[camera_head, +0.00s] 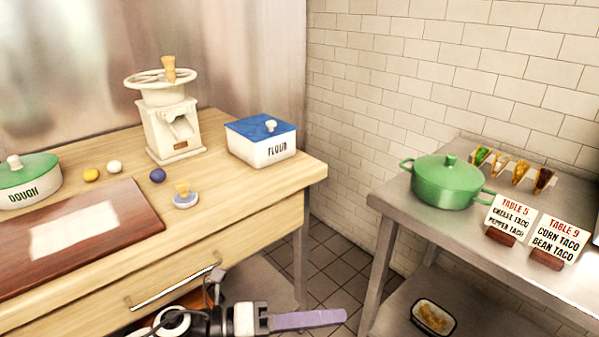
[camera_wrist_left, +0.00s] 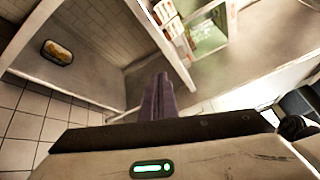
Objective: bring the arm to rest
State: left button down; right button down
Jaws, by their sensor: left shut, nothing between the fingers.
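My left gripper (camera_head: 308,320) is at the bottom of the head view, in front of the wooden counter (camera_head: 255,190) and below its top. Its purple fingers lie together, point right and hold nothing. In the left wrist view the shut fingers (camera_wrist_left: 157,97) stand out over the floor and the steel table's lower shelf, touching nothing that I can see. My right gripper does not show in either view.
The steel table (camera_head: 400,200) stands at right with a green pot (camera_head: 447,182), tacos (camera_head: 518,172) and sign cards (camera_head: 509,215). A small tray (camera_head: 433,318) sits on its lower shelf. The counter bears a grinder (camera_head: 172,125) and a flour box (camera_head: 262,142). Tiled floor (camera_head: 325,265) lies between.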

pick_arm(q)
jog(key=a+f+n+t+y, duration=0.95)
jog(key=a+f+n, duration=0.35)
jog(key=a+n, duration=0.65)
jog(key=s+a+f+n+g+y, duration=0.55)
jog(key=s+a+f+n, duration=0.7)
jog(key=s, duration=0.25)
jog(key=d+n+t, duration=0.1)
jog(key=d+n, duration=0.3)
jog(key=d, duration=0.7)
jog(key=shift+w+d+n+t, duration=0.25)
jog(key=shift+n+t, duration=0.05)
